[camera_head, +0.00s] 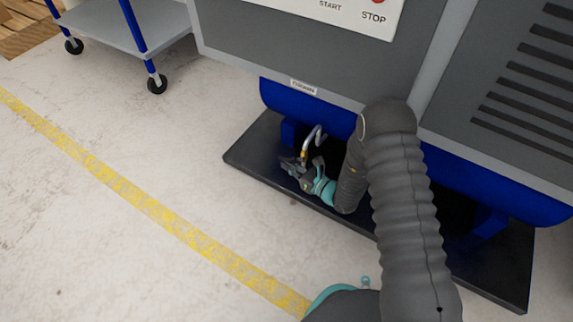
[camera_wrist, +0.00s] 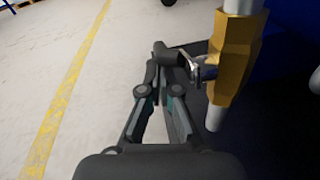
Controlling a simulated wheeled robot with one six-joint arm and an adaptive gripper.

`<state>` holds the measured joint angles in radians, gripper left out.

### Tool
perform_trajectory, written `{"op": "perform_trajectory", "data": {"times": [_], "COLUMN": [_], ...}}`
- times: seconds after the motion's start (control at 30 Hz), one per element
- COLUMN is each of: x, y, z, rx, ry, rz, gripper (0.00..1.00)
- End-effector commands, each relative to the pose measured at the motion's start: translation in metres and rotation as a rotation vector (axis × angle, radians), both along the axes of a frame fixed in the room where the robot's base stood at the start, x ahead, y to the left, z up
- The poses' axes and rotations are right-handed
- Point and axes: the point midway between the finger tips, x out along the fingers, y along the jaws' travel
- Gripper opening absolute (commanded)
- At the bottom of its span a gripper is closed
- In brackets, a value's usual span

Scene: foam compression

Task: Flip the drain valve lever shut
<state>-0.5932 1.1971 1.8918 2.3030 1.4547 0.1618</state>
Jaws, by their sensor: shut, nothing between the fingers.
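The drain valve is a brass-yellow body (camera_wrist: 235,55) on a pale pipe; its light outlet (camera_wrist: 214,118) points down at the right of the wrist view. A silver lever stem (camera_wrist: 207,70) sticks out from its left side toward my fingers. A dark rounded piece by the fingertips may be the lever's grip; I cannot tell it from the finger pads. My gripper (camera_wrist: 168,58) is shut and empty, its tips close beside the stem; contact is unclear. In the head view my gripper (camera_head: 290,164) is low, just left of the small yellow valve (camera_head: 304,154) under the machine.
A bent silver pipe (camera_head: 319,134) drops to the valve from the machine's blue base (camera_head: 290,98). A black tray (camera_head: 250,150) lies beneath. The grey machine body (camera_head: 320,55) overhangs. A cart (camera_head: 140,28) stands upper left; the floor left is clear, with a yellow line (camera_head: 150,204).

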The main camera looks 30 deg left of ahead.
Motion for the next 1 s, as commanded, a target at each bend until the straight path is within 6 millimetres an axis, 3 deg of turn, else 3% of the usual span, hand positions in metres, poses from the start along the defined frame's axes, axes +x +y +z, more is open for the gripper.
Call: {"op": "perform_trajectory", "data": {"times": [0.4, 1.0], "x": [-0.008, -0.010], "y": [-0.059, -0.067], "z": [0.005, 0.005], "rx": [-0.001, -0.001], "ry": [0.001, 0.000], "rz": [-0.003, 0.000], "gripper": [0.00, 0.00]}}
